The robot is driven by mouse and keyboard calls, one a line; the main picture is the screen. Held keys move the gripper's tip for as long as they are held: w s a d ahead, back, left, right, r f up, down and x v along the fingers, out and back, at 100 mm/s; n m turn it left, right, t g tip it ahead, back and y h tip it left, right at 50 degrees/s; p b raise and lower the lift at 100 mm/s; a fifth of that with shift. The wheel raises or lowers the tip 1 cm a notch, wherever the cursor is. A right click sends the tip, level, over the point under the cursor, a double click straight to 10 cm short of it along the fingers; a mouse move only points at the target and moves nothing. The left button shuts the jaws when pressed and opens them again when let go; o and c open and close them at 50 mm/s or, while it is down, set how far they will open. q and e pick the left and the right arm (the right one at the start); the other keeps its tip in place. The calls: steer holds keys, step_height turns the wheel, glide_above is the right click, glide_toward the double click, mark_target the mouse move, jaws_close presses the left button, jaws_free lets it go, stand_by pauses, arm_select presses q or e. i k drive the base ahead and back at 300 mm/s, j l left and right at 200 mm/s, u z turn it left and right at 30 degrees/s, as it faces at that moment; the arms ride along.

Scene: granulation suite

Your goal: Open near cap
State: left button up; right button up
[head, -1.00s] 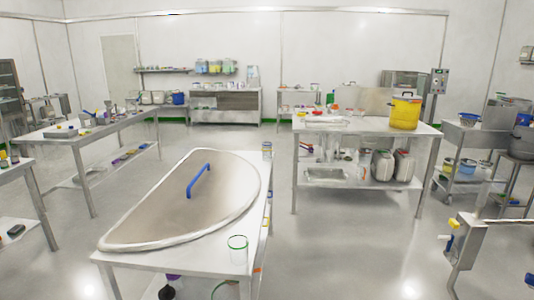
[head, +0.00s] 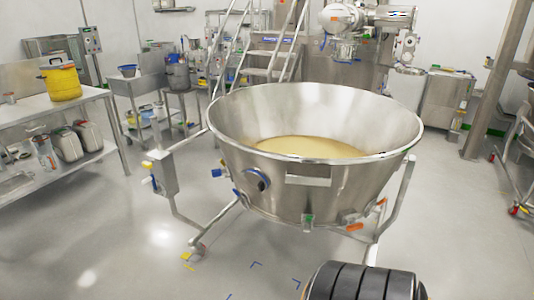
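A large steel bowl (head: 230,130) on a wheeled frame stands in the middle of the head view, with pale yellow powder (head: 310,147) inside. Its top is open. A dark round fitting with blue parts (head: 262,180) sits on its left wall. A small green fitting (head: 308,220) and an orange handle (head: 355,227) show low on its near side. I cannot tell which part, if any, is the near cap. Neither of my grippers is in view.
Steel steps (head: 283,62) and machinery (head: 350,20) stand behind the bowl. A black banded cylinder (head: 365,283) is at the bottom edge. Floor at lower left is clear.

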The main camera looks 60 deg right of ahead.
mark_target(255, 179)
steer(key=z, duration=1.8)
